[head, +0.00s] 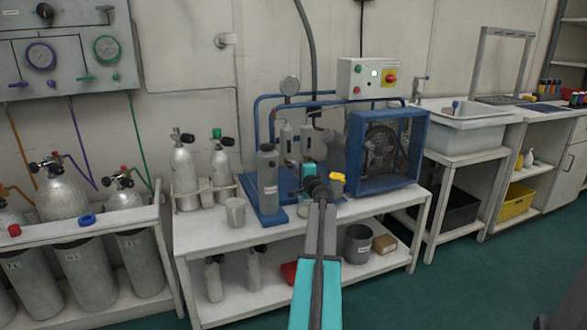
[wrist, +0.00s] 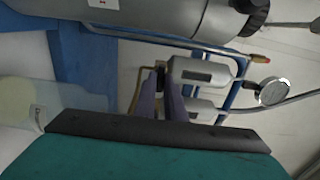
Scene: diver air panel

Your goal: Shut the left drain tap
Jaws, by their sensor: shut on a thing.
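Two small grey separator cylinders hang side by side on the compressor, the left one (head: 287,142) and the right one (head: 306,143). In the turned wrist view the left cylinder (wrist: 200,73) is the upper one and the right cylinder (wrist: 200,108) lies below it, partly hidden. My gripper (wrist: 161,88) has its two purple fingers closed around a small dark piece, which looks like the left drain tap (wrist: 160,71), at the end of the left cylinder. The tap's handle angle is unclear. In the head view my arm hides the fingertips and the tap.
A tall grey cylinder (head: 268,180) stands close left of the separators, and the caged fan (head: 382,148) stands to the right. Blue pipes and a gauge (head: 290,87) rise above. A grey cup (head: 235,211) sits on the white bench (head: 215,240). A yellow item (head: 338,177) shows beside my arm.

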